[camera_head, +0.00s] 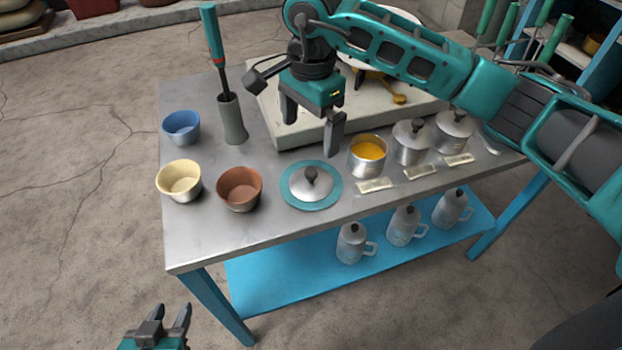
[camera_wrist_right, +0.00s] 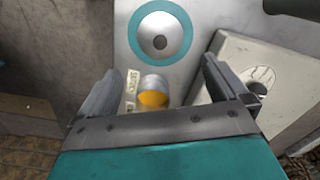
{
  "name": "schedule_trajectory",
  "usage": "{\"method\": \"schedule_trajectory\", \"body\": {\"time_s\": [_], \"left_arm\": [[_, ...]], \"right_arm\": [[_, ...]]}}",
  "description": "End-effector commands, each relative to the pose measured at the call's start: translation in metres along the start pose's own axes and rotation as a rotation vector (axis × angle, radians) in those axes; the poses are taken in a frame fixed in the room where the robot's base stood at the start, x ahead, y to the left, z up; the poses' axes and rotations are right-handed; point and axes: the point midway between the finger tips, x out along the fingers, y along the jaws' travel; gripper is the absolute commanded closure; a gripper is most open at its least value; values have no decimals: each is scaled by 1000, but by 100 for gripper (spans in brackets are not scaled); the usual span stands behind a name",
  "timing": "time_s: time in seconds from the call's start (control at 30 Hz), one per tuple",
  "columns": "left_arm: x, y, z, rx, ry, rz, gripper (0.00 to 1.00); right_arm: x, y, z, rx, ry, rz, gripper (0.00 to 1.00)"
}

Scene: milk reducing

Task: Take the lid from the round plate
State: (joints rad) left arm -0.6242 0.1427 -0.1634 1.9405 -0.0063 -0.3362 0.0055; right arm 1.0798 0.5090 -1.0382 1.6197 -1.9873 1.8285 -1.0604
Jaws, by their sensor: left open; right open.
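The lid (camera_head: 311,184) is a grey metal disc with a dark knob, lying on the teal-rimmed round plate (camera_head: 289,196) near the front edge of the table. In the right wrist view the lid (camera_wrist_right: 171,35) sits inside the ring of the plate (camera_wrist_right: 134,33), ahead of the fingers. My right gripper (camera_head: 311,132) is open and empty, pointing down above the table, behind the lid and apart from it. Its fingers also show in the right wrist view (camera_wrist_right: 158,92). My left gripper (camera_head: 172,312) is open and empty, low in front of the table.
An open pot with yellow contents (camera_head: 368,157) stands right of the plate, beside two lidded pots (camera_head: 411,148). Brown (camera_head: 240,189), cream (camera_head: 179,181) and blue (camera_head: 181,128) bowls stand left. A grey holder (camera_head: 232,120) holds a green-handled tool. A pale slab (camera_head: 290,130) lies behind.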

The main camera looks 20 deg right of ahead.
Motion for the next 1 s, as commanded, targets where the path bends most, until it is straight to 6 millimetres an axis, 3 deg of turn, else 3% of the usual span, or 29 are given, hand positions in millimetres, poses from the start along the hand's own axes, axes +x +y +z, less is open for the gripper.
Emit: {"method": "schedule_trajectory", "body": {"time_s": [0.4,0.57,0.83,1.0], "left_arm": [[0,-1,-2,0,3,-1,57],[0,-1,-3,0,2,-1,57],[-2,-1,-5,0,2,-1,57],[-3,-1,-4,0,1,-1,57]], "right_arm": [[66,2,-5,0,17,12,0],[76,2,-5,0,17,10,0],[114,1,-4,1,15,11,0],[126,0,-5,0,16,8,0]]}}
